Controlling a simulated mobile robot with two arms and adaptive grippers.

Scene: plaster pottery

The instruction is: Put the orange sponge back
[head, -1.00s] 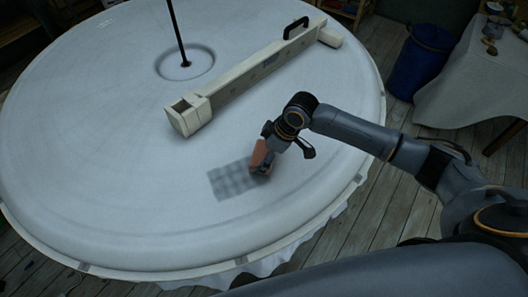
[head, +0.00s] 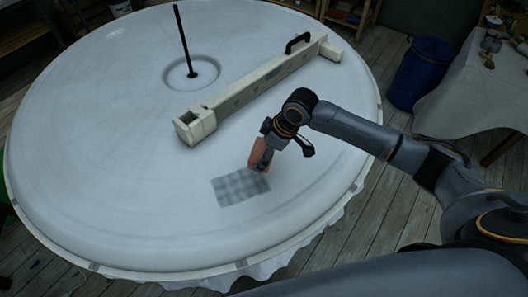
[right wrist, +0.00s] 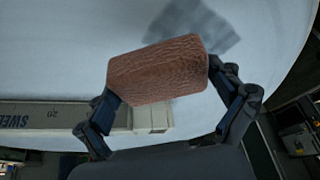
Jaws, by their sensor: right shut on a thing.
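The orange-brown sponge (head: 260,154) is in my right gripper (head: 263,160), over the round white table near the upper right corner of a grey checked patch (head: 240,187). In the right wrist view the sponge (right wrist: 158,70) sits between the two fingers of the right gripper (right wrist: 160,85), which press on its ends. The checked patch also shows in that view (right wrist: 195,25), just beyond the sponge. I cannot tell exactly how far the sponge is above the surface. My left gripper is in neither view.
A long cream beam-shaped device (head: 250,90) with a black handle lies across the round white table (head: 100,150). A dark rod (head: 182,40) stands at the table's centre. A blue barrel (head: 421,73) and a cloth-covered table (head: 470,95) stand to the right. The table's left side is clear.

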